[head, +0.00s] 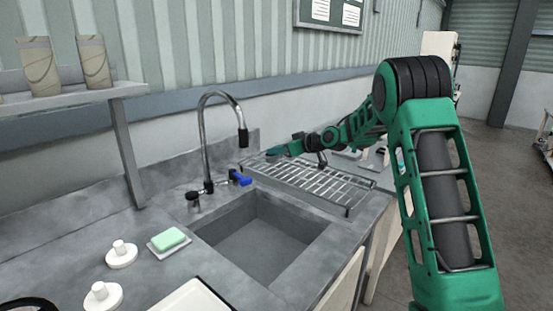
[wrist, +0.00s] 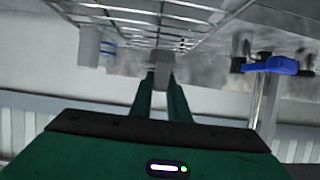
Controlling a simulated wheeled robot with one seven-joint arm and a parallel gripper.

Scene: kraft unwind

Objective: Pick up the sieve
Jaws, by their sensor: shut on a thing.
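My gripper (head: 273,153) is at the far left end of the wire drying rack (head: 315,184), low over it, in the head view. In the wrist view its two green fingers come together at the tips (wrist: 162,64), shut on a small grey thing just under the wires. Whether that is part of the sieve I cannot tell. No sieve shows clearly in either view; my arm and gripper cover part of the rack.
The sink (head: 258,240) lies in front of the rack. A tall curved tap (head: 204,140) with a blue lever (head: 240,178) stands close left of my gripper. A green soap (head: 168,239) and white knobbed discs (head: 121,256) sit on the counter.

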